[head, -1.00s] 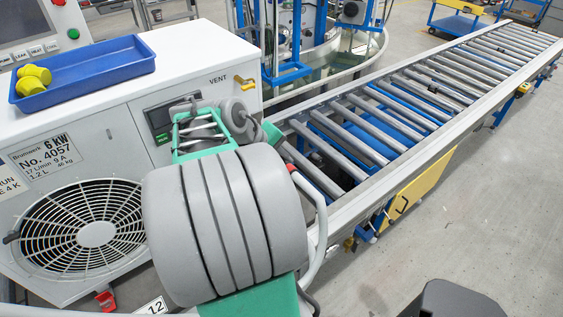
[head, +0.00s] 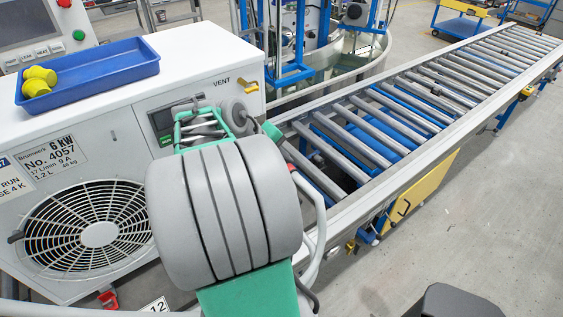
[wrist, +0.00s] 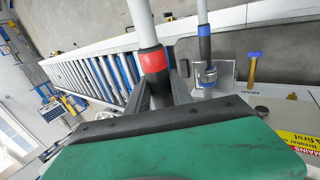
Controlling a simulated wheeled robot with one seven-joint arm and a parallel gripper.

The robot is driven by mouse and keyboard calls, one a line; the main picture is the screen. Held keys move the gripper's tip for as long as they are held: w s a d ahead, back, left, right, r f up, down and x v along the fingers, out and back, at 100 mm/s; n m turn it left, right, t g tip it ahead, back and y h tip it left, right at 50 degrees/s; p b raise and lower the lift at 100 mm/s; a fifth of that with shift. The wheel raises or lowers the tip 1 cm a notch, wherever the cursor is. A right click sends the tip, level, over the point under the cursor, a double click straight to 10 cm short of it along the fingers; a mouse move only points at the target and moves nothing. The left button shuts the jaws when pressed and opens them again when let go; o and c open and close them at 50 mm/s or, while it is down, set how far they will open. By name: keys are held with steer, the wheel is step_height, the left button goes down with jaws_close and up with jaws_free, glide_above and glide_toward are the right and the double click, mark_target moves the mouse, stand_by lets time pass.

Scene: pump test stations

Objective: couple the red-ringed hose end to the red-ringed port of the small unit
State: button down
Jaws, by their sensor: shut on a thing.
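In the wrist view a hose end with a red ring (wrist: 152,61) is held between the dark fingers of my gripper (wrist: 160,92). The hose runs up out of the picture, and its lower tip is hidden behind my gripper's body. A blue-ringed hose (wrist: 205,40) stands just right of it, ending in a metal coupling on a plate. In the head view a white unit (head: 120,130) carries a 6 kW label and a fan grille. I see no red-ringed port clearly.
A blue tray (head: 95,78) with yellow caps lies on the unit's top. A roller conveyor (head: 400,120) runs to the back right. Floor is clear at right.

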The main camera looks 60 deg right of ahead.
stand_by(0.4)
steer(key=c, duration=1.1)
jaws_free()
steer(key=shift+o, duration=0.2)
